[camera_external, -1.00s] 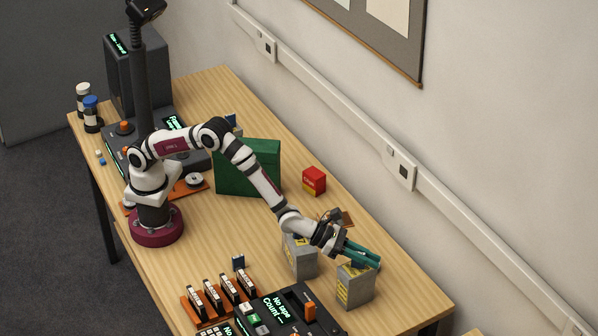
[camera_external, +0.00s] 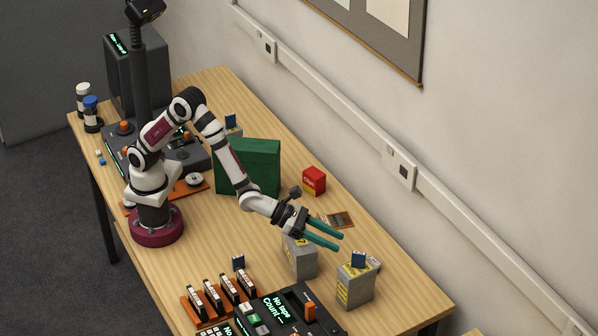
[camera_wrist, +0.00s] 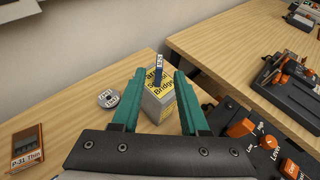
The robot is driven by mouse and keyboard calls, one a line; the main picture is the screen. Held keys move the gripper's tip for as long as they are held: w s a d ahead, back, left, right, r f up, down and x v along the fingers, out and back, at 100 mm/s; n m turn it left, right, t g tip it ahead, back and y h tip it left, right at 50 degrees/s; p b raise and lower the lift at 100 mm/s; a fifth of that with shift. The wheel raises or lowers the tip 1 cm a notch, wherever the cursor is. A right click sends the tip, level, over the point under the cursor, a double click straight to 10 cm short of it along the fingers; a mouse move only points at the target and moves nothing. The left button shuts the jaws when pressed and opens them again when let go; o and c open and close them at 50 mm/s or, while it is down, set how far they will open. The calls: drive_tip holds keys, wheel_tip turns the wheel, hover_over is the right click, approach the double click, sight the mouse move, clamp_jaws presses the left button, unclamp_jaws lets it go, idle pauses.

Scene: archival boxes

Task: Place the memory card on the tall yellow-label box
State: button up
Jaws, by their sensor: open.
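A small dark blue memory card (camera_external: 358,259) stands upright on top of the right-hand grey box with yellow labels (camera_external: 354,289). In the wrist view the card (camera_wrist: 159,66) shows its edge and a white label, on top of the box (camera_wrist: 160,101). My gripper (camera_external: 341,242) is open and empty, above and to the left of that box and clear of the card. In the wrist view its teal fingers (camera_wrist: 160,73) are spread to either side of the card and box. A second grey yellow-label box (camera_external: 301,260) stands to the left, partly hidden by my gripper.
Other blue cards stand near the orange rack (camera_external: 218,297) and behind the green box (camera_external: 247,167). A red box (camera_external: 314,180) and a brown flat item (camera_external: 341,219) lie toward the wall. A round reel (camera_wrist: 108,98) lies beside the right-hand box. A dark console (camera_external: 290,312) is in front.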

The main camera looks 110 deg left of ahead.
drive_tip(key=s+a+r+n+g+y, duration=0.2)
drive_tip(key=s+a+r+n+y, duration=0.3)
drive_tip(key=s+a+n, duration=0.4)
drive_tip(key=s+a+r+n+g+y, duration=0.2)
drive_tip(key=s+a+r+n+y, duration=0.35)
drive_tip(key=a, duration=0.65)
drive_tip(key=s+a+f+n+g+h, duration=0.25)
drive_tip(key=s+n+g, duration=0.45)
drive_tip(key=s+n, duration=0.7)
drive_tip(key=s+d+f+n+g+h, duration=0.1)
drive_tip(key=s+d+f+h, duration=0.1)
drive_tip(key=s, duration=0.5)
drive_tip(key=s+d+f+n+g+h, duration=0.1)
drive_tip(key=s+d+f+h, duration=0.1)
drive_tip(key=s+d+h, duration=0.2)
drive_tip(key=s+d, duration=0.2)
drive_tip(key=s, duration=0.2)
drive_tip(key=shift+d+f+g, duration=0.35)
drive_tip(key=shift+d+g, duration=0.05)
